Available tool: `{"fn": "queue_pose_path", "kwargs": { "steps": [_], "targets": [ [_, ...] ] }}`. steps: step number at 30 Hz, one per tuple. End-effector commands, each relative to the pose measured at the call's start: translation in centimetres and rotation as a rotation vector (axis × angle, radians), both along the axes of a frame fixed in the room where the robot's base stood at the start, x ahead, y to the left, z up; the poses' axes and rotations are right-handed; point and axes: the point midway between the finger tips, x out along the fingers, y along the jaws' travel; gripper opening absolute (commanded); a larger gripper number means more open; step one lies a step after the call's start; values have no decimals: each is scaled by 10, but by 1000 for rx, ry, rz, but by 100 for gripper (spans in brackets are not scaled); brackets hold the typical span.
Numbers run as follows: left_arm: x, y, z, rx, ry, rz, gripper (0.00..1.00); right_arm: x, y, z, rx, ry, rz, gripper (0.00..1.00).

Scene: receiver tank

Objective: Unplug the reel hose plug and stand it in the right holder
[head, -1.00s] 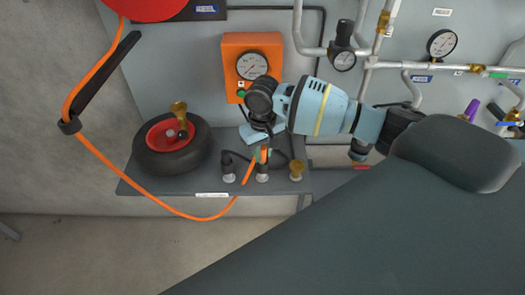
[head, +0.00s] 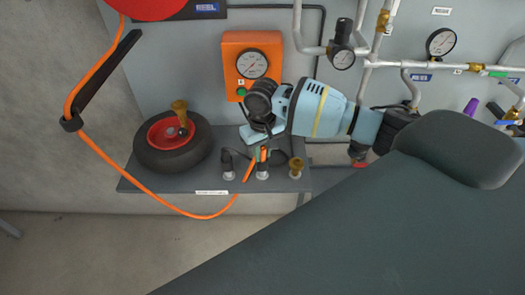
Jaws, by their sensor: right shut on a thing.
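The orange reel hose (head: 150,187) hangs from the upper left, sags below the shelf edge and rises to its plug end (head: 263,154) above the shelf. My right gripper (head: 262,147) points down at this end and is shut on the plug; the wrist hides most of the grip. Directly below is the middle upright fitting (head: 262,172), dark with a pale base. I cannot tell whether the plug touches it or is apart from it. A dark elbow fitting (head: 228,165) stands to its left and a brass fitting (head: 296,168) to its right. My left gripper is not in view.
A black wheel with a red hub (head: 172,146) lies on the left of the shelf (head: 200,185). An orange gauge box (head: 252,62) is on the wall behind my wrist. Pipes and gauges (head: 441,42) fill the upper right.

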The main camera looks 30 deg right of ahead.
Motion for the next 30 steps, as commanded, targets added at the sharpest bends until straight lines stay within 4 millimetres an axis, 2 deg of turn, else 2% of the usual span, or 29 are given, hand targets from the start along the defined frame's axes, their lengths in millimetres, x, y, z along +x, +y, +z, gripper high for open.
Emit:
{"fn": "queue_pose_path", "kwargs": {
  "steps": [14,15,20,30],
  "targets": [
    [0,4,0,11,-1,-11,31,-3,1,-12,-1,10,1,0],
    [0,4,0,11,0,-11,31,-3,1,-12,-1,11,0,24],
    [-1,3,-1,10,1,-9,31,-4,0,-14,-3,15,0,45],
    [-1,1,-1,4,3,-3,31,-4,-4,-16,-11,18,-5,46]
  ]
}}
